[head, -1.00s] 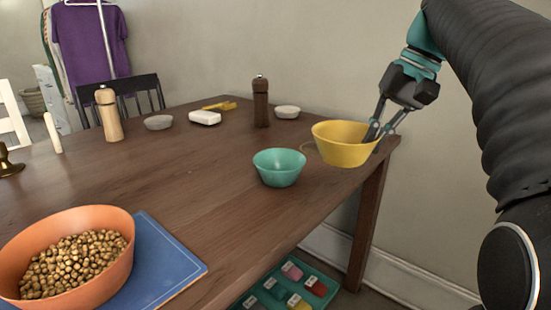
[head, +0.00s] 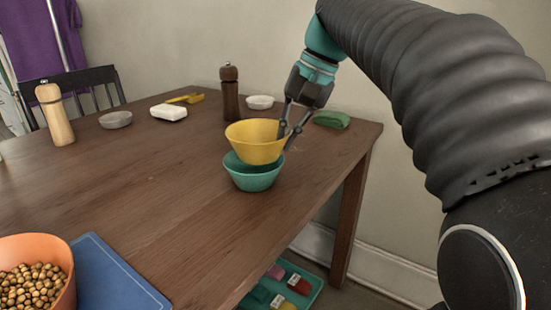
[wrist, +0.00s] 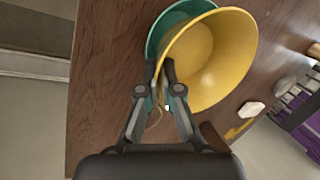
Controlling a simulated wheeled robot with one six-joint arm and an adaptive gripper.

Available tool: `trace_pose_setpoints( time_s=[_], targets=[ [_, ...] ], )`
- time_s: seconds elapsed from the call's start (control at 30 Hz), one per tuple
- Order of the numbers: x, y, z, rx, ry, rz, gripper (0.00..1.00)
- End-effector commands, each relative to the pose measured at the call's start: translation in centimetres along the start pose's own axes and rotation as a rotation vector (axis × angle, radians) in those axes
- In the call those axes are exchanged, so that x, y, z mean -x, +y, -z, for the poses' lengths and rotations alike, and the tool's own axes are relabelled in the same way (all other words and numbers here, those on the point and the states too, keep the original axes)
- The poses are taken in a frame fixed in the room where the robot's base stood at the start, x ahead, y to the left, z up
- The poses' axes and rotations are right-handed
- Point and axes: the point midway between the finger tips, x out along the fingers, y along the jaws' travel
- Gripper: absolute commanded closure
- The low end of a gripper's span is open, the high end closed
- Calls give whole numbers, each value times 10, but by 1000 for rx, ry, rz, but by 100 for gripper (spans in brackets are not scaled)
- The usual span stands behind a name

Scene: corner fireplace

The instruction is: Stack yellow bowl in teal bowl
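The yellow bowl (head: 256,146) is held by its right rim in my gripper (head: 287,138). In the head view it hangs just above the teal bowl (head: 252,181), overlapping its back rim; whether they touch I cannot tell. The teal bowl stands upright on the brown table. In the wrist view my gripper (wrist: 166,98) has its fingertips at the near wall of the yellow bowl (wrist: 212,58). The teal bowl (wrist: 160,32) shows there behind it, offset to the left, partly hidden. Both bowls look empty, though the teal one's inside is mostly covered.
A green cloth (head: 331,120) lies right of my gripper. A dark pepper mill (head: 230,94) and a small white bowl (head: 260,102) stand behind. An orange bowl of nuts (head: 66,290) and a blue board (head: 118,280) are front left. The table's right edge is near.

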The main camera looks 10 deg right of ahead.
Motion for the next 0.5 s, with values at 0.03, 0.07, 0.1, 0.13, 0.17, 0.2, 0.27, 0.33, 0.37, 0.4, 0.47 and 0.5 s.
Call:
trace_pose_setpoints(
  time_s=[0.03,0.07,0.1,0.13,0.17,0.2,0.27,0.33,0.37,0.4,0.47,0.5],
  targets=[
    [-5,-4,1,2,-1,0,100],
    [-7,-5,2,1,-1,0,100],
    [-9,-6,2,-1,0,0,100],
    [-10,-7,3,-2,1,0,100],
    [-11,-7,3,-2,1,0,100],
    [-12,-7,4,-3,1,0,100],
    [-16,-5,4,-3,1,0,100],
    [-24,-2,3,-3,0,0,100],
    [-28,0,3,-3,-1,0,100],
    [-34,2,3,-3,0,0,100],
    [-42,5,3,-3,-2,-1,100],
    [-47,7,3,-3,-3,-1,100]
  ],
)
